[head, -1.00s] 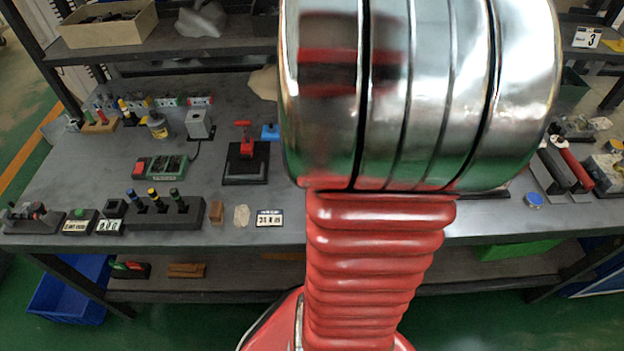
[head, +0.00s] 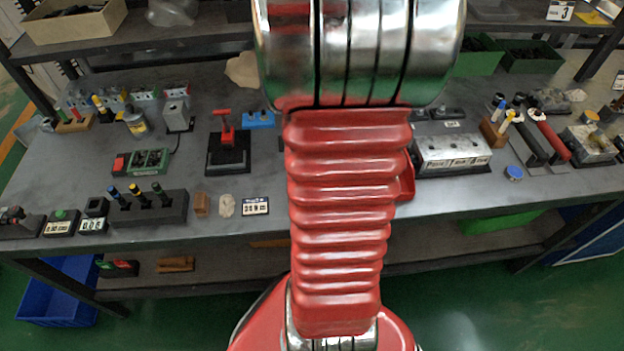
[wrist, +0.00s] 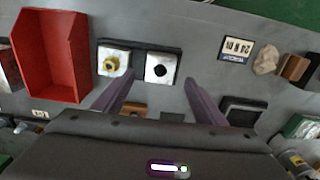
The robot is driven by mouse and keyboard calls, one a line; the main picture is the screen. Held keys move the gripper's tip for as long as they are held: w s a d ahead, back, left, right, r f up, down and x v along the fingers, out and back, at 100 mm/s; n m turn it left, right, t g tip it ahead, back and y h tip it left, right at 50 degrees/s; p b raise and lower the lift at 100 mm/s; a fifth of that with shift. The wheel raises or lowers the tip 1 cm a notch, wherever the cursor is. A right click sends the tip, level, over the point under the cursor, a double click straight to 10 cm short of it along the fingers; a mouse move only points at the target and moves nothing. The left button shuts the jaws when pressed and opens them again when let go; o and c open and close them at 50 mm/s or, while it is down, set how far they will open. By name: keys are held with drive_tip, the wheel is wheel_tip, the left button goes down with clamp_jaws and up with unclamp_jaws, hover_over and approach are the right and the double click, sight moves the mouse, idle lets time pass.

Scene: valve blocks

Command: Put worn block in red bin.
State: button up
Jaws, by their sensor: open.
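The wrist view shows a red bin (wrist: 50,62) at the left, open and empty. To its right, two pale square blocks sit on dark bases, side by side: one with a brass fitting (wrist: 114,62) and one with a dark round hole (wrist: 159,69). I cannot tell which is the worn block. My gripper (wrist: 160,82) is open and empty, its two fingers apart on either side of the hole block in the picture; height above it is unclear. In the head view my arm hides both blocks and most of the red bin (head: 406,178).
A label plate (wrist: 236,48) lies to the right of the blocks in the wrist view. In the head view a silver box (head: 452,154) stands right of the arm, a red-handled device (head: 225,150) left. Bare table lies around the blue disc (head: 514,173).

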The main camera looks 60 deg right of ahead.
drive_tip(key=shift+s+a+f, duration=0.1)
drive_tip(key=shift+f, duration=2.5)
drive_tip(key=shift+c, duration=0.2)
drive_tip(key=c, duration=1.5)
drive_tip(key=shift+o, duration=0.2)
wheel_tip(320, 180, up, 10)
